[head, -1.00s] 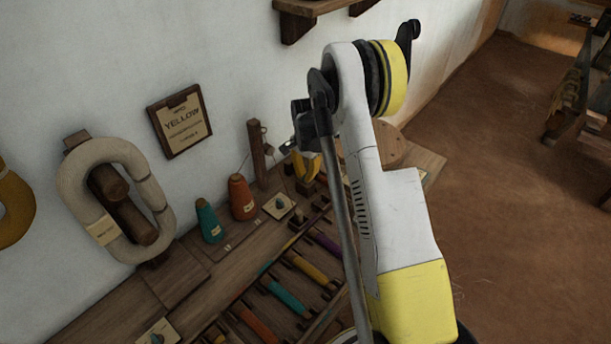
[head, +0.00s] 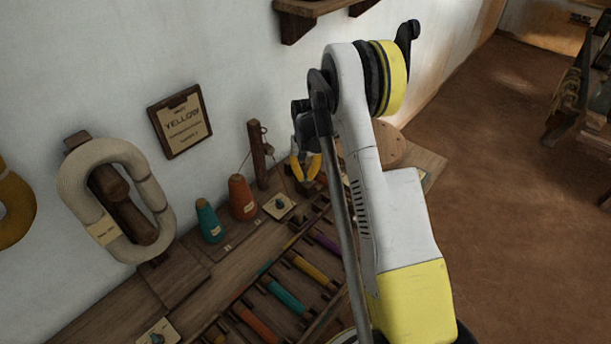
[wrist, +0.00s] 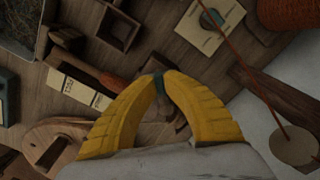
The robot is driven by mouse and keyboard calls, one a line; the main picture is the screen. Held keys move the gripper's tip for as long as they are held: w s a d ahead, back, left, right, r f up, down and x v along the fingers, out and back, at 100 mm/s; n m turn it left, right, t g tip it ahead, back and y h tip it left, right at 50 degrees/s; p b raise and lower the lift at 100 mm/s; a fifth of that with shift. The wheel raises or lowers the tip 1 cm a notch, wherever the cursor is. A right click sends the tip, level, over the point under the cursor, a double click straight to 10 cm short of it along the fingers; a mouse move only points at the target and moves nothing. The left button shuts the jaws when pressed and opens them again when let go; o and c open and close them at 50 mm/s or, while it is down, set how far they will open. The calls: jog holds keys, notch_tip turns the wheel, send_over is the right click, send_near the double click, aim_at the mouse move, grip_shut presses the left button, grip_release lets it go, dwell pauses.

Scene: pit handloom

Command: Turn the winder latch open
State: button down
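In the wrist view, the two yellow fingers of my gripper (wrist: 163,74) bow inward and their tips come close together. A narrow dark teal piece, seemingly the winder latch (wrist: 159,83), stands between the fingertips, with little or no gap beside it. Its lower part and the wooden parts behind it are partly hidden by the fingers. In the head view, my gripper (head: 305,180) points down over the far end of the bench, beside the wooden post (head: 259,155). The latch cannot be made out there.
A cream plate with a dark knob (head: 279,206) lies close to the gripper; it also shows in the wrist view (wrist: 208,22). Orange (head: 241,198) and teal (head: 208,222) cones stand near the wall. Several coloured bobbins lie in a rack (head: 285,297). A thread runs near the right finger.

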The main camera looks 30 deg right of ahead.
aim_at(305, 175)
jog(key=n, duration=0.8)
jog(key=shift+n, duration=0.6)
jog(key=c, duration=1.5)
grip_release()
notch_tip(305, 175, up, 12)
